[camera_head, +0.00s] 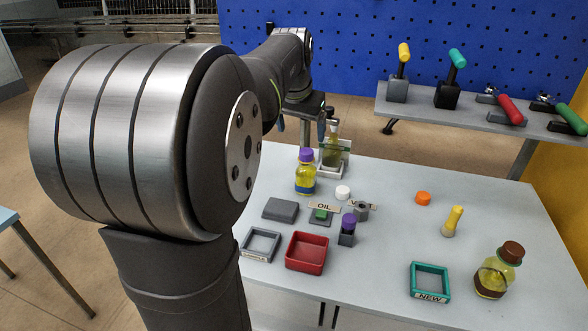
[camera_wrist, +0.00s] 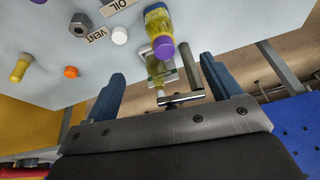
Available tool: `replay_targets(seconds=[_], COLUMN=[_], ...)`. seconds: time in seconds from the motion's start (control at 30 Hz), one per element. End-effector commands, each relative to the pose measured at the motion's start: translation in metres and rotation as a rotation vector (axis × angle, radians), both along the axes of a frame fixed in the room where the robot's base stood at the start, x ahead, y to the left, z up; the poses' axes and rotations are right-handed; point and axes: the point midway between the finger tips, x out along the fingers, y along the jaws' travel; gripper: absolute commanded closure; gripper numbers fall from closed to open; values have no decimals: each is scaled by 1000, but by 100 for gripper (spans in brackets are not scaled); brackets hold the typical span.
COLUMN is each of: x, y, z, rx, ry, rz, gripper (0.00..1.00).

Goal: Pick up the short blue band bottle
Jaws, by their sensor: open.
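The blue band bottle (camera_head: 305,178) stands upright on the table, with yellow contents, a purple cap and a blue band. It also shows in the wrist view (camera_wrist: 158,24), cap toward my gripper. My gripper (camera_wrist: 162,68) is open, with its two blue fingers spread and nothing held. In the head view it is partly hidden, behind and above the bottle. A second bottle (camera_head: 333,150) with yellowish contents stands in a clear-backed holder just behind the blue band bottle. A brown-banded bottle (camera_head: 492,277) with a brown cap stands at the front right.
A white cap (camera_head: 343,192), an OIL label (camera_head: 323,207) and a purple-capped block (camera_head: 347,229) are near the bottle. A red tray (camera_head: 307,253), grey frame (camera_head: 261,245) and teal frame (camera_head: 430,282) lie in front. An orange cap (camera_head: 423,198) and yellow-handled piece (camera_head: 453,221) are right.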

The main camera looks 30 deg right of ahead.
Motion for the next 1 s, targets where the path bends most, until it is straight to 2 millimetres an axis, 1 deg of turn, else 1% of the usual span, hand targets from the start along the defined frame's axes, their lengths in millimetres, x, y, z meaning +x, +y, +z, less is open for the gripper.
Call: replay_targets(seconds=[0.03,0.1,0.3,0.4,0.57,0.67,0.77,1.0], x=[7,16,35,40,43,43,42,42], y=[-6,-13,-29,-33,-35,-35,-35,-36], z=[1,5,13,15,16,7,-12,-65], rx=[39,104,257,299,328,332,332,332], ry=[6,20,77,105,129,133,135,134], rz=[-70,-198,-557,-689,-793,-808,-806,-805], gripper=[17,17,17,17,17,17,17,17])
